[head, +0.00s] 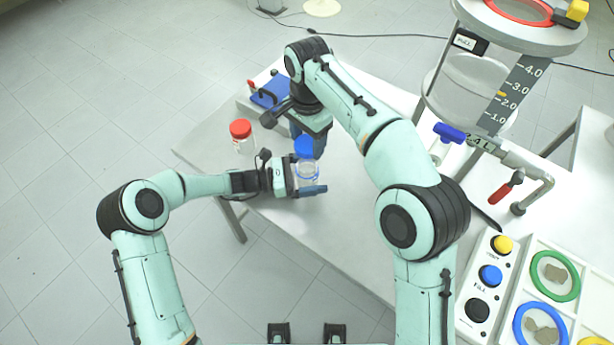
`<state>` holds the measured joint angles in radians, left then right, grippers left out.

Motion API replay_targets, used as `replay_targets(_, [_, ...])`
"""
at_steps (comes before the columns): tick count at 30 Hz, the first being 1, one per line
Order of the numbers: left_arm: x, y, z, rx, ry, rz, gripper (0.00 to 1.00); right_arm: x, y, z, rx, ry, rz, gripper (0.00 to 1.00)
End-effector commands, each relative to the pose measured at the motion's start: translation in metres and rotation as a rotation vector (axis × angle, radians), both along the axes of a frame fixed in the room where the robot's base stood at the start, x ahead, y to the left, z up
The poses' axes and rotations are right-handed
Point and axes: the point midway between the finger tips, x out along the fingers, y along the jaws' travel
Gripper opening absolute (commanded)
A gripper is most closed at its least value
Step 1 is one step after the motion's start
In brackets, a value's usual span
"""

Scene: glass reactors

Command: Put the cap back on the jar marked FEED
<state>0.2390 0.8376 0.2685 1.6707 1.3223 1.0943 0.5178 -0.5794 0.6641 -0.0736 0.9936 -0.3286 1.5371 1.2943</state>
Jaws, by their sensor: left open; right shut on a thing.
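A clear jar (309,173) stands on the white table; no FEED mark is legible on it. A blue cap (304,148) is at the jar's mouth; I cannot tell whether it is seated or just above. My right gripper (307,138) comes from above and is shut on the blue cap, its fingers partly hidden by its own wrist. My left gripper (308,177) is open at the jar's sides, with one finger in front of the jar and the other mostly hidden.
A second jar with a red cap (241,129) stands to the left. A blue item with a red part (270,93) lies behind. A glass reactor (470,85) stands right, with a button panel (490,275) and a tray of rings (550,258) in front.

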Motion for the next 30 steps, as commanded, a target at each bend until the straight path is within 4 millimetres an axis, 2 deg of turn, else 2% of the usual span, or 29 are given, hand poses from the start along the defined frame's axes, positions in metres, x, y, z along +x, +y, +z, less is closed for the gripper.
replay_targets(9, [0.0, -0.002, 0.0, -0.001, 0.0, 0.0, 0.97, 0.0, 0.0, 0.0, 0.0, 0.0, 0.0, 0.33])
replay_targets(10, [0.0, -0.002, 0.0, -0.001, 0.0, 0.001, 0.94, 0.0, 0.0, 0.0, 0.0, 0.0, 0.0, 0.33])
replay_targets(17, [0.0, -0.002, 0.0, 0.0, 0.0, 0.0, 0.19, 0.0, 0.0, 0.0, 0.0, 0.0, 0.0, 0.33])
replay_targets(20, [0.0, -0.002, 0.0, 0.0, 0.0, 0.0, 0.17, 0.0, 0.0, -0.003, -0.001, 0.001, 0.0, 0.33])
replay_targets(30, [0.0, -0.002, 0.0, 0.0, 0.0, 0.0, 0.17, 0.0, 0.0, -0.047, -0.001, 0.001, 0.0, 0.33])
